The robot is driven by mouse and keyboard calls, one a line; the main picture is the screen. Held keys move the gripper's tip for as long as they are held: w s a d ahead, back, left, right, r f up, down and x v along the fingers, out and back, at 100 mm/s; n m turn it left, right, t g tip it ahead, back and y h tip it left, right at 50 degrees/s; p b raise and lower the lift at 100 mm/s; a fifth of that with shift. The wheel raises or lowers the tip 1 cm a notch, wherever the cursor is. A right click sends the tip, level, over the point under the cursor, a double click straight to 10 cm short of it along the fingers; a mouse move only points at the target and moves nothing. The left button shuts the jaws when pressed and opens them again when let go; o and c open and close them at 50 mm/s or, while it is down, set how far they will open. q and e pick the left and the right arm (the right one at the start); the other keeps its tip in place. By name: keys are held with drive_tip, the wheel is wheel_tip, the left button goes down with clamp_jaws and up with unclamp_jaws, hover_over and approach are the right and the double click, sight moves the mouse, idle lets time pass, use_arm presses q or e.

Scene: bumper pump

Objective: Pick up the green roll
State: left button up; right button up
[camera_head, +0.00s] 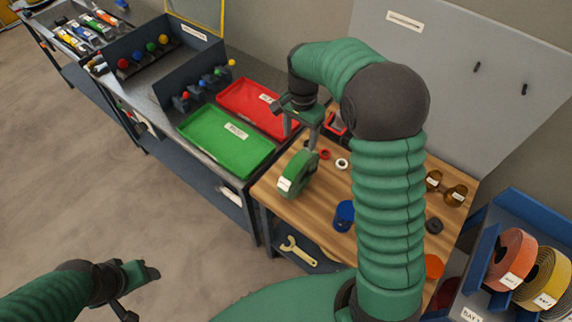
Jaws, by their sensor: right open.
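The green roll (298,173) stands on its edge near the left side of the wooden worktop (327,195), with a white label on its face. My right gripper (300,129) is open just above and behind the roll, its fingers pointing down. Whether a finger touches the roll I cannot tell. My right arm hides part of the worktop. My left gripper (140,290) is low at the left over the floor, away from the benches; its finger opening is not clear.
A green tray (227,142) and a red tray (262,104) lie on the grey bench to the left. A blue cup (344,215), small rings and brass parts (455,194) are on the worktop. A blue rack at right holds an orange roll (511,259) and a yellow roll (546,280).

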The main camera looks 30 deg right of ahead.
sight(301, 156)
drive_tip(key=s+f, duration=0.1)
drive_tip(key=f, duration=0.1)
drive_tip(key=s+f+p, duration=0.1)
drive_tip(key=shift+s+d+f, duration=0.1)
drive_tip(key=shift+d+f, duration=0.1)
drive_tip(key=shift+f, duration=0.15)
drive_tip(key=f, duration=0.4)
drive_tip(key=shift+w+d+f+p, duration=0.15)
drive_tip(key=shift+w+d+p, duration=0.05)
drive_tip(key=shift+w+p, duration=0.1)
drive_tip(key=shift+w+f+p, duration=0.2)
drive_tip(key=shift+w+f, duration=0.15)
drive_tip(key=shift+f, duration=0.25)
drive_tip(key=shift+w+f+p, duration=0.15)
drive_tip(key=shift+w+f, duration=0.2)
drive_tip(key=shift+f, duration=0.25)
drive_tip(key=f, duration=0.1)
drive_tip(key=f+p, duration=0.2)
drive_tip(key=shift+s+a+f, duration=0.25)
drive_tip(key=shift+a, duration=0.05)
drive_tip(key=shift+s+f, duration=0.1)
drive_tip(key=shift+f, duration=0.15)
use_arm(q)
drive_tip(key=v, duration=0.5)
drive_tip(key=shift+s+d+r, duration=0.1)
drive_tip(key=shift+s+d, duration=0.15)
use_arm(e)
drive_tip(key=shift+f, duration=0.1)
